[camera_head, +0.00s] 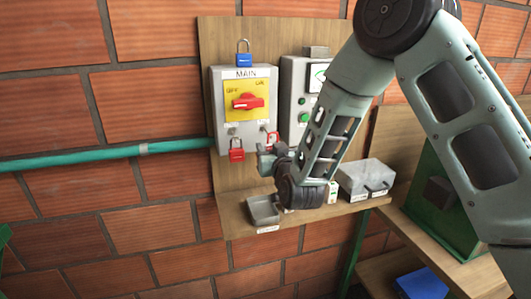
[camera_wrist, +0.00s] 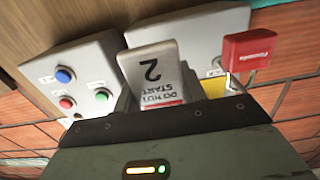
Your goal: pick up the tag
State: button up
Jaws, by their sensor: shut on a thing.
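The tag (camera_wrist: 152,68) is a pale grey card with upside-down writing, "DO NOT START" and a "2", and a red strip. In the wrist view it stands up from between the dark fingers of my gripper (camera_wrist: 155,100), which is shut on it. In the head view my gripper (camera_head: 268,155) is in front of the panel, just below and right of the MAIN switch box (camera_head: 217,100). I cannot make out the tag clearly there.
A red padlock (camera_head: 236,154) hangs under the box; a red padlock with a name (camera_wrist: 250,52) is close right of the tag. A blue padlock (camera_head: 244,59) is on top. A button box (camera_head: 289,85) is nearby. Below, a shelf (camera_head: 238,228) bears a grey tray (camera_head: 263,211) and grey box (camera_head: 365,177).

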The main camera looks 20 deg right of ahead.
jog(key=s+b, duration=0.1)
jog(key=s, duration=0.9)
jog(key=shift+s+r, duration=0.2)
jog(key=shift+s, duration=0.05)
jog(key=shift+s+p, duration=0.1)
jog(key=shift+p, duration=0.25)
jog(key=s+p, duration=0.4)
jog(key=p, duration=0.5)
jog(key=shift+s+f, duration=0.15)
jog(key=shift+s, duration=0.1)
jog(key=shift+s, duration=0.1)
